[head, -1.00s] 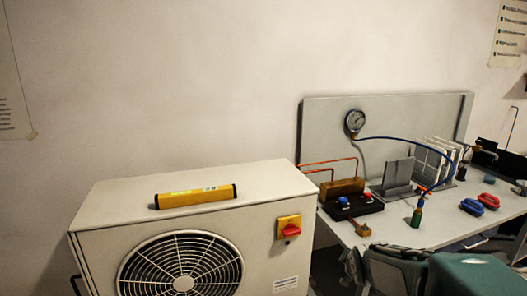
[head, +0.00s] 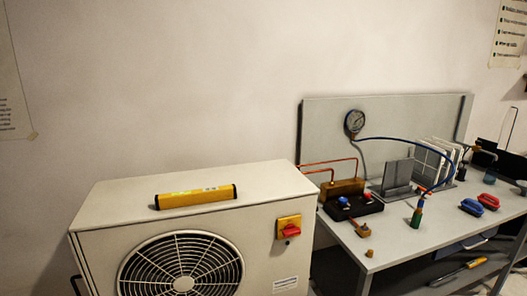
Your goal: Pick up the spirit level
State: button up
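The spirit level (head: 196,197) is a yellow bar with dark end caps. It lies flat on top of the beige fan unit (head: 110,205), near the front edge of the top, at a slight angle. Nothing covers it. My gripper is not in view.
A red rotary switch (head: 290,230) sticks out of the unit's front, beside the fan grille (head: 182,268). The grey workbench (head: 395,245) at right holds a round gauge (head: 355,121) with a blue hose, a manifold block (head: 352,206) and red and blue clips (head: 480,204).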

aim_at(188, 199)
jog(key=i+j+u, duration=0.3)
jog(key=i, duration=0.2)
jog(key=i+j+u, duration=0.3)
jog(key=i, duration=0.2)
